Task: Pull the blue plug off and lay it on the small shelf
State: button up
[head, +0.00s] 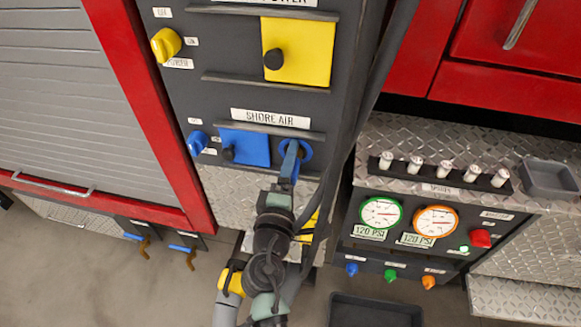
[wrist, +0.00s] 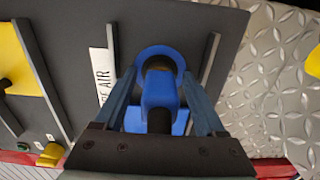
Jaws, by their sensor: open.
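The blue plug (wrist: 160,92) sits in a round blue socket (wrist: 172,55) on the dark SHORE AIR panel. My gripper (wrist: 158,78) is around it in the wrist view, with one finger on each side and visible gaps between fingers and plug. In the head view my gripper (head: 289,160) reaches up to the blue socket ring (head: 307,151) and mostly hides the plug. Narrow dark ledges run above and below the SHORE AIR row; I cannot tell which surface is the small shelf.
A blue flap (head: 247,148) and blue knob (head: 197,142) are left of the socket. A yellow cover (head: 310,50) is above. At right are a spares rack (head: 440,172), a grey tray (head: 550,180) and gauges (head: 381,213). A black bin (head: 375,312) is below.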

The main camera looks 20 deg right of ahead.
grip_shut()
dwell(0.3)
jog(key=shift+s+a, duration=0.1)
jog(key=shift+v, duration=2.9)
